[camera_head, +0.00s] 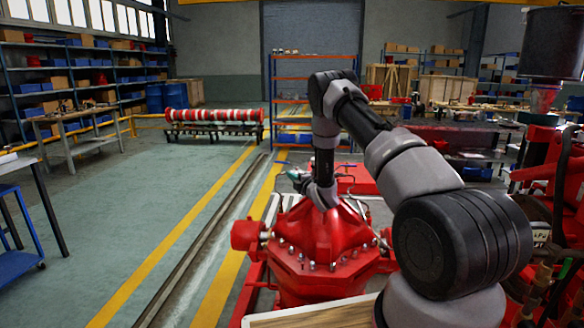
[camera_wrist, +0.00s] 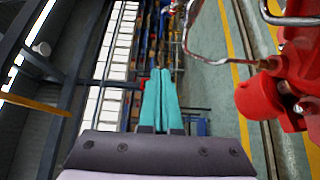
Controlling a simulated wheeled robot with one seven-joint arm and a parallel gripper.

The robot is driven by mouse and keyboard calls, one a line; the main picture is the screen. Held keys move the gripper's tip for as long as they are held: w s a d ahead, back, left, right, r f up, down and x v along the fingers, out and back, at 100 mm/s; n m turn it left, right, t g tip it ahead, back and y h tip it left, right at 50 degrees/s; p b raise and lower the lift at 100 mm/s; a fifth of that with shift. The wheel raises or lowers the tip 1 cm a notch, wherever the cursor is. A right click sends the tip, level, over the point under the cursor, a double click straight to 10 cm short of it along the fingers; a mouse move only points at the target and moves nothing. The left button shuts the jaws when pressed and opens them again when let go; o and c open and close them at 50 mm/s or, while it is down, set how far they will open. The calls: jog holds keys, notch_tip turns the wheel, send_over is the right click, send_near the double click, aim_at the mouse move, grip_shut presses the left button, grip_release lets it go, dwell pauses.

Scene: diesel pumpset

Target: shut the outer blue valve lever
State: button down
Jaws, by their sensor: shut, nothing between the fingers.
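I cannot make out the outer blue valve lever clearly in either view. My gripper (camera_wrist: 160,74) has two teal fingers, pressed together with nothing between them in the wrist view. In the head view, my gripper (camera_head: 294,175) is small and partly hidden by my wrist, above the left part of the red pump casing (camera_head: 318,242). In the wrist view, a thin bent metal pipe (camera_wrist: 205,60) runs just right of the fingertips. It leads to a red fitting (camera_wrist: 262,97) at the right.
Red machinery (camera_head: 555,165) stands at the right, behind my arm. A rack with a red-and-white striped roll (camera_head: 213,115) stands farther back. Shelves (camera_head: 75,75) line the left wall. The green floor (camera_head: 130,210) left of the pump is clear.

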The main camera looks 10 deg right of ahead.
send_near(282, 163)
jog(key=w+a, duration=0.3)
jog(key=a, duration=0.2)
jog(key=w, duration=0.1)
jog(key=w+d, duration=0.1)
jog(key=w, duration=0.1)
jog(key=shift+w+d, duration=0.15)
jog(key=shift+d, duration=0.05)
jog(key=shift+w+m+t+h, duration=0.35)
jog(key=shift+m+h, duration=0.25)
jog(key=shift+h, duration=0.3)
jog(key=w+m+h, duration=0.1)
jog(key=h, duration=0.1)
jog(key=w+m+h, duration=0.1)
jog(key=m+h, duration=0.1)
jog(key=h, duration=0.1)
jog(key=shift+w+d+m+h, duration=0.2)
jog(key=shift+w+m+h, duration=0.05)
jog(key=shift+m+h, duration=0.05)
jog(key=shift+w+d, duration=1.75)
jog(key=shift+w, duration=0.25)
